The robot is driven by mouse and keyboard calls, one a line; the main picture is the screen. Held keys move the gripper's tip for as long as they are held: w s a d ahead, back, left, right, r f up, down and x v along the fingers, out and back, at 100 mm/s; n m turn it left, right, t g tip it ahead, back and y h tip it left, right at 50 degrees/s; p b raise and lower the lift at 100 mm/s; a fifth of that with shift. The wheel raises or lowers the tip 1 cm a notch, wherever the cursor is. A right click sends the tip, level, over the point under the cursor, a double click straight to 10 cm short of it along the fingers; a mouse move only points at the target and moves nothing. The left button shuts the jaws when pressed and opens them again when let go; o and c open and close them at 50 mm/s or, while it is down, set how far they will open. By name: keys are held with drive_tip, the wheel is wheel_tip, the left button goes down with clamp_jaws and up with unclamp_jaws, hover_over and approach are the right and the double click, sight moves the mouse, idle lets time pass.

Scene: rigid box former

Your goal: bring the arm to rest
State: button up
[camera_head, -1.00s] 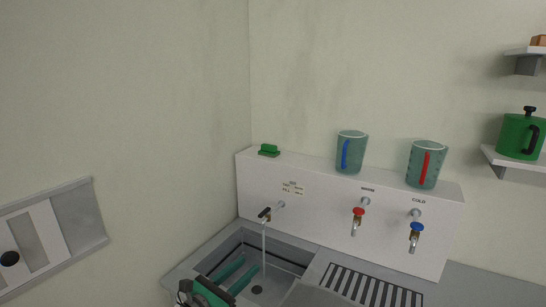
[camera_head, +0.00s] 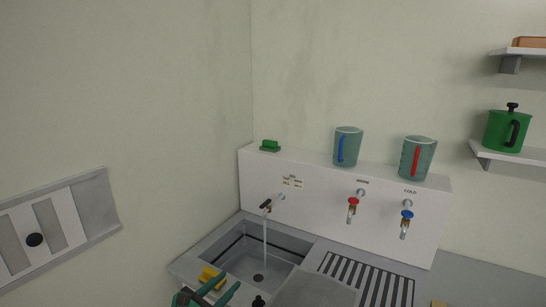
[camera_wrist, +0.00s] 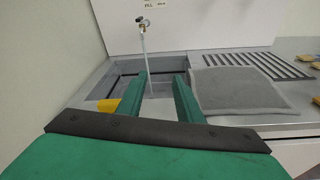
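My gripper (camera_head: 229,281) has green fingers and is low in the head view, at the front edge of the sink. In the wrist view my gripper (camera_wrist: 160,78) has its two fingers apart with nothing between them. The fingers point toward the sink basin (camera_head: 239,263), which also shows beyond them in the wrist view (camera_wrist: 128,67). A thin stream runs from the tap (camera_head: 267,204) into the basin.
A yellow object (camera_head: 210,277) is beside my gripper, partly hidden. A grey mat (camera_wrist: 235,90) lies right of the fingers, by the slotted drainer (camera_head: 365,280). Warm (camera_head: 352,203) and cold (camera_head: 406,215) taps and two jugs (camera_head: 347,146) (camera_head: 417,158) are behind. Yellowish pieces (camera_wrist: 314,65) lie far right.

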drive_tip(key=s+a+f+m+g+y, duration=0.2)
drive_tip(key=s+a+f+m+y, duration=0.65)
drive_tip(key=s+a+f, duration=0.35)
drive_tip(key=s+f+m+y, duration=0.2)
drive_tip(key=s+f+m, duration=0.1)
drive_tip(key=s+m, duration=0.25)
drive_tip(key=s+d+f+m+t+h, duration=0.1)
drive_tip(key=s+d+f+m, duration=0.1)
drive_tip(key=s+d+m, duration=0.35)
drive_tip(key=s+d+f+m+t+h, duration=0.1)
drive_tip(key=s+d+f+m, duration=0.2)
drive_tip(key=s+d, duration=0.6)
drive_tip(key=s+d+r+m, duration=0.2)
drive_tip(key=s+d, duration=0.3)
drive_tip(key=s, duration=0.3)
drive_tip(key=s+d+r+m+t+h, duration=0.1)
drive_tip(key=s+d+r+m, duration=0.2)
drive_tip(key=s+d, duration=0.3)
drive_tip(key=v, duration=0.3)
drive_tip(key=shift+r, duration=0.25)
